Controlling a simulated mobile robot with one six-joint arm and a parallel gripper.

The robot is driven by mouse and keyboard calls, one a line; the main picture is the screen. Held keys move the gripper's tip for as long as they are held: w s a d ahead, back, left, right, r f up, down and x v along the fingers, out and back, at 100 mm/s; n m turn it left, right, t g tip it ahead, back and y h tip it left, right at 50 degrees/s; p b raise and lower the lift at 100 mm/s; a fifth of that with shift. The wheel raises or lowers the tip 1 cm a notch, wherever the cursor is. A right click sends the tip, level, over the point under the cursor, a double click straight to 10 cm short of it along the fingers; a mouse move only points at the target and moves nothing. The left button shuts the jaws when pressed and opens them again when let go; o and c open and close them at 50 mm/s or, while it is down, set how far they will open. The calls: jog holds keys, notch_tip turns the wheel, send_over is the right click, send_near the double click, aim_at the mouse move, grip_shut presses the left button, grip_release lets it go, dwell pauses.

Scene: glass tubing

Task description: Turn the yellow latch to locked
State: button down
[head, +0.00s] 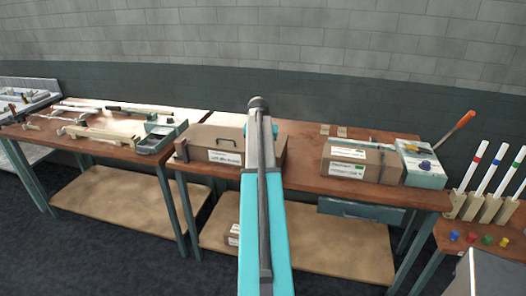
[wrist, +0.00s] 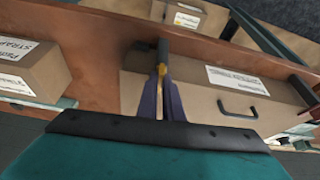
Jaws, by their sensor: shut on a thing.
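The yellow latch (wrist: 161,69) shows as a small yellow piece in the wrist view, beside a dark upright part (wrist: 163,48). My gripper (wrist: 161,82) is shut on it, with the two purple fingers close together on either side. The fingers hide most of the latch, so I cannot tell its angle. Behind the fingers is a tan case (wrist: 200,98) with a dark handle (wrist: 238,108) and a white label. The case also stands on the middle bench in the head view (head: 208,138), partly behind my arm. The latch and my fingertips do not show in the head view.
Another cardboard box (head: 352,166) stands right of the case, beside a grey-green box (head: 424,172). An orange-handled tool (head: 456,129) sticks up at the bench's right end. Tubes in stands (head: 483,207) are farther right. A bench with loose parts (head: 90,130) is at left.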

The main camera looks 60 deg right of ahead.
jog(key=shift+m+g, duration=0.3)
jog(key=shift+m, duration=0.2)
jog(key=c, duration=1.9)
grip_release()
jog(key=shift+b+v, duration=1.4)
jog(key=shift+v, duration=5.5)
